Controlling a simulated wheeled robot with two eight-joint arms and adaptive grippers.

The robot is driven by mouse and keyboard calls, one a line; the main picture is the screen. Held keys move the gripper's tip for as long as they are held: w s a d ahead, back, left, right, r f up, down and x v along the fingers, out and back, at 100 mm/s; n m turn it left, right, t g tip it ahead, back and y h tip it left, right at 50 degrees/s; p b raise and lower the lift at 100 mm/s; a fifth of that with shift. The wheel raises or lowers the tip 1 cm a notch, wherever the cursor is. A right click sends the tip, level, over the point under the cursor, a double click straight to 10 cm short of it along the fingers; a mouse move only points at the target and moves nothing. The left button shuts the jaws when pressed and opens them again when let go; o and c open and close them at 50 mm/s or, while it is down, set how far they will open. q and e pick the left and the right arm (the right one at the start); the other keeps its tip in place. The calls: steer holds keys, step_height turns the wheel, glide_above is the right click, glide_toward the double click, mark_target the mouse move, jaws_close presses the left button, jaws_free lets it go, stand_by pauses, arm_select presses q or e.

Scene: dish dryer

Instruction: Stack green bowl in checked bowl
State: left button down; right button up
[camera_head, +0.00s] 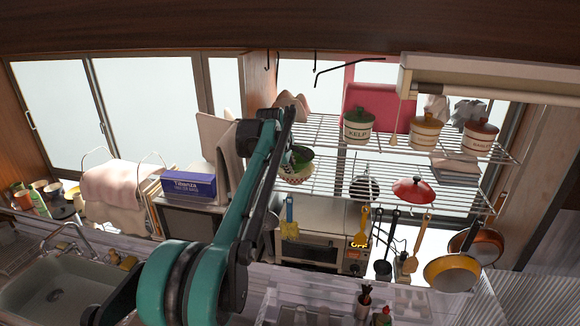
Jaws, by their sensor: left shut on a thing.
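My left arm comes up from the lower left to the wire shelf. My left gripper (287,153) is at the left end of the shelf, mostly hidden behind my forearm, and shut on the green bowl. The green bowl (302,154) is small, tilted and partly covered by the arm. Just below it a yellowish patterned bowl (296,176), which looks like the checked bowl, is on the lower wire shelf. I cannot tell whether the two bowls touch. My right gripper is not in view.
The wire rack (330,187) has two levels. A red lid (414,190) and a wire whisk-like item (364,187) are to the right on the lower level. Green-, yellow- and red-lidded canisters stand above. Utensils and pans hang below. A sink (60,292) is lower left.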

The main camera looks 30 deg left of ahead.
arm_select(q)
steer(key=shift+f, duration=0.35)
steer(key=c, duration=1.6)
jaws_free()
steer(key=shift+c, duration=0.2)
steer(key=shift+r, duration=0.1)
steer(key=shift+r, duration=0.3)
steer(key=v, duration=1.2)
steer(key=s+d+f+m, duration=1.05)
steer(key=s+d, duration=0.25)
steer(key=s, duration=0.2)
steer(key=s+d+f+m, duration=0.3)
steer(key=s+f+m, duration=0.1)
steer(key=s+f, duration=0.3)
steer(key=s+d+f+m+h, duration=0.1)
steer(key=s+d+f+m, duration=0.1)
steer(key=s+f+m, duration=0.3)
steer(key=s+f, duration=0.3)
steer(key=f, duration=0.3)
steer(key=shift+s+d+f+b, duration=0.2)
steer(key=shift+d+b, duration=0.15)
steer(key=shift+d, duration=0.05)
